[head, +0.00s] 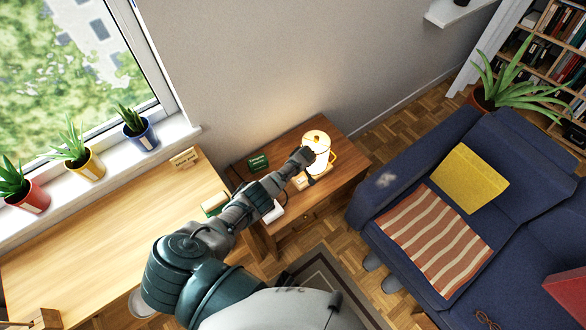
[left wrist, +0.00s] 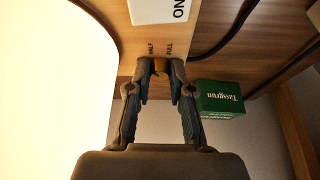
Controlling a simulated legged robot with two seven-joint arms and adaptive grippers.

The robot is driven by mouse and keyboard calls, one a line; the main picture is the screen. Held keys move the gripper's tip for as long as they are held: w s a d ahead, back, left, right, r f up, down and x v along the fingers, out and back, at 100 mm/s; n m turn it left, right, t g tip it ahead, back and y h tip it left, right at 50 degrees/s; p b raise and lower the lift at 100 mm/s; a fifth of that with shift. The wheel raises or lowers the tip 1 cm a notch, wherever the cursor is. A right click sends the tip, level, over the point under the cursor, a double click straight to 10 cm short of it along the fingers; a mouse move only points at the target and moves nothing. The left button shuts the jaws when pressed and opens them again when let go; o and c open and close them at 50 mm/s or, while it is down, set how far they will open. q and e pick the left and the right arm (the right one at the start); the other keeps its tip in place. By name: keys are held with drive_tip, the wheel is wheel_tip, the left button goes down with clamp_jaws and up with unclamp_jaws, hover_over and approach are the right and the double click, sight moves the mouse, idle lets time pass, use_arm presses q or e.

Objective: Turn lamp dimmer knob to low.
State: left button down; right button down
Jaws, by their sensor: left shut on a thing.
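The lamp (head: 317,139) glows on a small wooden side table (head: 347,183). Its bright shade (left wrist: 50,90) fills the left of the left wrist view. My left gripper (head: 303,157) reaches over the table beside the lamp. In the left wrist view its fingertips are shut on the small brass-coloured dimmer knob (left wrist: 161,66), one finger on each side. In the head view the gripper hides the knob. My right gripper is not in view.
A green box (left wrist: 219,97) lies near the gripper; it also shows on the table in the head view (head: 258,162). A dark cable (left wrist: 232,42) runs nearby. A desk (head: 90,240) is at left and a blue sofa (head: 525,160) at right.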

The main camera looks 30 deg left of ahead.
use_arm(q)
drive_tip(key=shift+w+d+n, duration=0.1)
drive_tip(key=shift+n, duration=0.2)
drive_tip(key=c, duration=1)
unclamp_jaws()
drive_tip(key=shift+r, duration=0.1)
wheel_tip(320, 180, up, 10)
drive_tip(key=shift+f, duration=0.15)
